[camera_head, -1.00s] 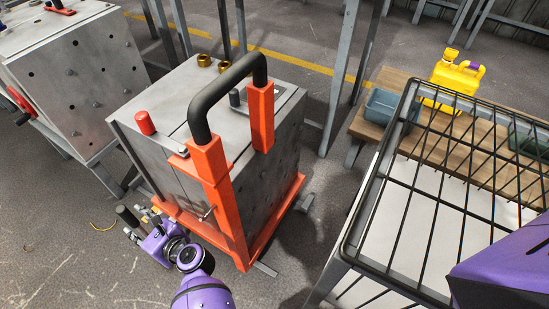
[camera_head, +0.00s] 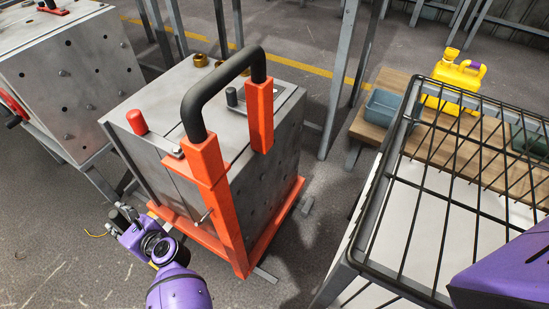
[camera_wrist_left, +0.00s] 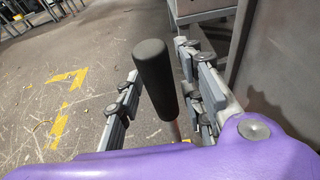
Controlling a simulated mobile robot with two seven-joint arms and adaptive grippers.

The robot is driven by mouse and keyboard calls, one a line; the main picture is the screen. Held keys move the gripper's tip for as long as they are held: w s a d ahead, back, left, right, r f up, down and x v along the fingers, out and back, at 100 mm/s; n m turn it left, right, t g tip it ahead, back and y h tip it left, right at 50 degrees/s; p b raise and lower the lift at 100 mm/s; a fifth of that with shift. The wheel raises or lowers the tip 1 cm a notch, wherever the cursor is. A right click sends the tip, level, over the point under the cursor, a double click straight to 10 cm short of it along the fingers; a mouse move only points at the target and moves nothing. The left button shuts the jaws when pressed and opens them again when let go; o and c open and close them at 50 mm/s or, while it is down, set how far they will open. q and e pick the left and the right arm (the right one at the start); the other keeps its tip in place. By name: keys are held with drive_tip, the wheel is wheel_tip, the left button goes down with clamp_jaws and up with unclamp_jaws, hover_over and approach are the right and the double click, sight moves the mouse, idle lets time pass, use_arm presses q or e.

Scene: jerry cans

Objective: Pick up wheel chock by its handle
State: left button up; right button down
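The black grip (camera_wrist_left: 155,78) of a handle on a thin rod stands tilted in the middle of the left wrist view. I take it for the wheel chock's handle; the chock's body is hidden. My left gripper (camera_wrist_left: 165,95) is open, with a finger on each side of the grip. A gap shows between the left finger and the grip. In the head view my left gripper (camera_head: 120,217) is low, beside the orange-framed cart's near left corner. My right gripper is out of view.
A grey metal box (camera_head: 165,100) in an orange frame (camera_head: 228,215) with a tall black handle stands right of my left gripper. A black wire rack (camera_head: 405,215) is at right. A yellow jerry can (camera_head: 455,80) stands on a wooden bench (camera_head: 375,133). Floor is clear at lower left.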

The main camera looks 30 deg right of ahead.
sight(113, 213)
use_arm(q)
clamp_jaws()
drive_tip(key=shift+r, duration=0.15)
drive_tip(key=shift+w+r+p, duration=0.1)
drive_tip(key=shift+r+p, duration=0.25)
drive_tip(key=shift+r, duration=0.1)
drive_tip(key=shift+r+p, duration=1.85)
drive_tip(key=shift+r, duration=0.7)
